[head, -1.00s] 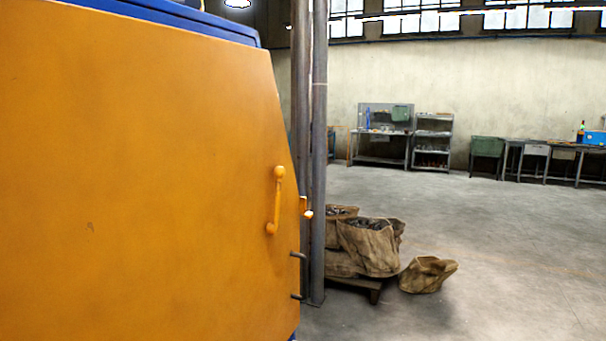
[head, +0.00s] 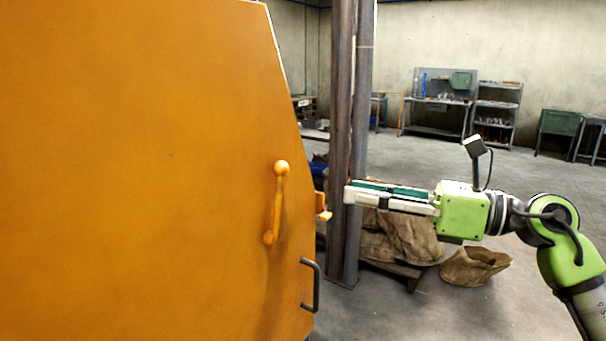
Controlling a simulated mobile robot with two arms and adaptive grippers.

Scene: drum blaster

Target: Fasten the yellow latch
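The yellow latch (head: 277,203) is a bar on the right part of a large orange door panel (head: 140,180). Its round upper end is higher and its lower knob hangs down, slightly to the left. A small orange catch (head: 322,208) juts out at the panel's right edge, beside the latch. My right gripper (head: 348,195) reaches in from the right, with its fingers pointing left at about the latch's height. It is apart from the latch in the picture and holds nothing that I can see. Its finger gap is not clear from this side. My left gripper is out of view.
A dark handle (head: 314,286) sticks out low on the panel's edge. Metal posts (head: 350,130) stand just behind. Brown sacks (head: 405,237) lie on a pallet, with another sack (head: 475,266) on the floor. Benches and shelves stand far back; the floor between is open.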

